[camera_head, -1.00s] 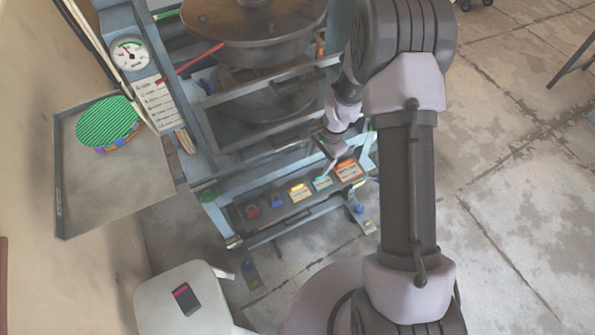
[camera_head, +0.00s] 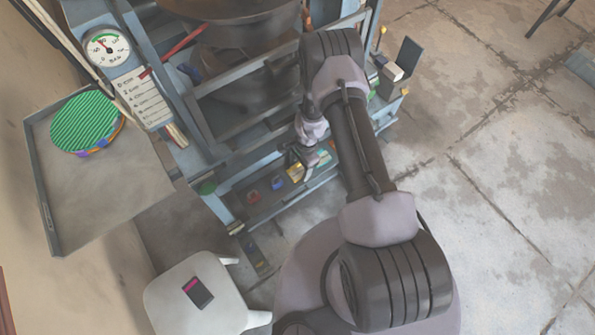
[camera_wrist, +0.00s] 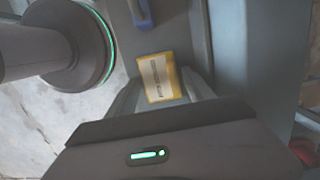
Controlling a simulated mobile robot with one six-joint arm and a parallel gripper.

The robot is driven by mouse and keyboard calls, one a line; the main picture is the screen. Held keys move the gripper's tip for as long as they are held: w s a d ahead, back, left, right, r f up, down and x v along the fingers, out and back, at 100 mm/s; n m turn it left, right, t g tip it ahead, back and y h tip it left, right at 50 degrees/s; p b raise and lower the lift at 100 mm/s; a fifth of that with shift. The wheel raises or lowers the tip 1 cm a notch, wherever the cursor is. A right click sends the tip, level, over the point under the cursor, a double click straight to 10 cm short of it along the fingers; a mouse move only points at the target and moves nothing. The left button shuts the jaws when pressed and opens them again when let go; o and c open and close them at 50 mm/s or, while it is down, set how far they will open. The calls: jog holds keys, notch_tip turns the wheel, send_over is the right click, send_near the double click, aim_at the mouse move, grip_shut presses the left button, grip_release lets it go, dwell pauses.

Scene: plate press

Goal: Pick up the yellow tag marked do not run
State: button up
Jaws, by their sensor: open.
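The yellow tag (camera_wrist: 161,77) shows in the wrist view as a small yellow-edged card with a pale label. Its print is too blurred to read. It lies between or just beyond the fingers of my open gripper (camera_wrist: 164,88); the depth gap and any contact cannot be told. In the head view the yellow tag (camera_head: 294,174) is on the low shelf at the press's front, partly covered by my gripper (camera_head: 300,160), which is just over it.
On the low shelf, a blue lock (camera_head: 278,182) and a red lock (camera_head: 253,196) sit left of the tag; a teal tag (camera_head: 325,157) is right of it. Press rails (camera_head: 245,135) stand close behind. A white stool (camera_head: 215,315) and grey tray (camera_head: 100,215) are at left.

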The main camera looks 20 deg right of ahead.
jog(key=shift+r, duration=0.15)
jog(key=c, duration=1.1)
